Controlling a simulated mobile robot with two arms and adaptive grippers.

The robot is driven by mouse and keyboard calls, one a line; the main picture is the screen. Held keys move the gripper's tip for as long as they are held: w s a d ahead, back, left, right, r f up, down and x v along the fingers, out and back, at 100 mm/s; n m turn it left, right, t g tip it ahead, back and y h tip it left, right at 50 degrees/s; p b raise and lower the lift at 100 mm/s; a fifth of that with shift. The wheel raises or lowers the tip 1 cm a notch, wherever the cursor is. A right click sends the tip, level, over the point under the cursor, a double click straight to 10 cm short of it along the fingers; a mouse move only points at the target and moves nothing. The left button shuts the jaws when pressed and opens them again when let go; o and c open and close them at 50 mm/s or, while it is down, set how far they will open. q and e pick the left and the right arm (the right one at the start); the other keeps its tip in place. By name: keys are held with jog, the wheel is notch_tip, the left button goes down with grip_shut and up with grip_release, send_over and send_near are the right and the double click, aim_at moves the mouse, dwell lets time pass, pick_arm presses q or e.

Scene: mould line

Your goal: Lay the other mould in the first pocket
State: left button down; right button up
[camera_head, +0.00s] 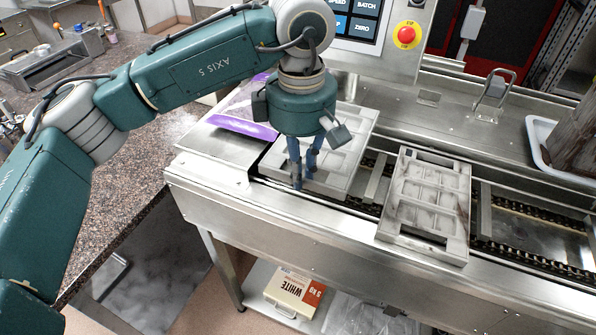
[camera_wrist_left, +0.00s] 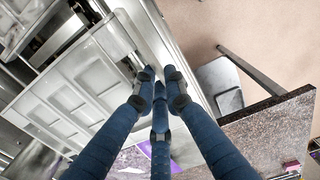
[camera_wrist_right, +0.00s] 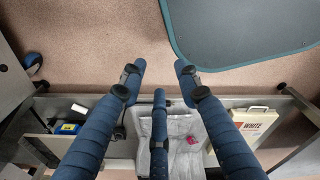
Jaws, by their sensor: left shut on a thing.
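A pale grey mould (camera_head: 357,127) with rectangular cavities is at the left end of the conveyor. My left gripper (camera_head: 300,183) is shut on its near edge, fingers pointing down. The mould also shows in the left wrist view (camera_wrist_left: 76,87), beside the fingertips (camera_wrist_left: 160,76). I cannot tell whether it rests fully on the conveyor. A second mould (camera_head: 452,204), pale with grey marbling, lies across the rails further right, apart from the first. In the right wrist view my right gripper (camera_wrist_right: 160,68) is open and empty.
The conveyor has dark chains (camera_head: 545,218) with crossbars, and an open stretch right of the second mould. A purple-edged packet (camera_head: 240,127) lies at the left end. A control panel with a red emergency button (camera_head: 406,35) stands behind. A white box (camera_head: 293,292) sits on the lower shelf.

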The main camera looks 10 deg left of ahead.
jog(key=shift+a, duration=0.15)
